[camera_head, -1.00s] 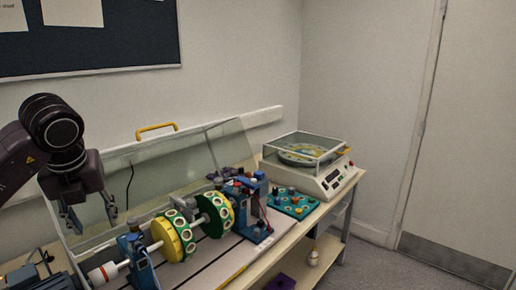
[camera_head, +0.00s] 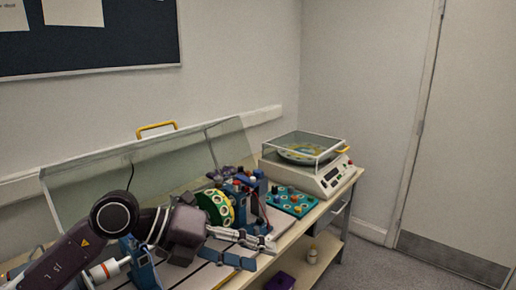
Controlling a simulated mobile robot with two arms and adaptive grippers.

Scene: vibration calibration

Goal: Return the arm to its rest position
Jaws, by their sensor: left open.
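My left arm comes in from the lower left and reaches across the front of the bench. My left gripper (camera_head: 252,250) points right, with its fingers apart and nothing seen between them. It is in front of the rotor rig, over the bench's front part. The arm hides the yellow disc and most of the shaft. The green disc with pale round spots (camera_head: 214,207) shows just above my wrist. My right gripper is not in view.
A clear hinged cover (camera_head: 85,195) with a yellow handle (camera_head: 156,128) stands open behind the rig. A balance with a clear lid (camera_head: 318,180) and a teal tray of weights (camera_head: 291,201) stand to the right.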

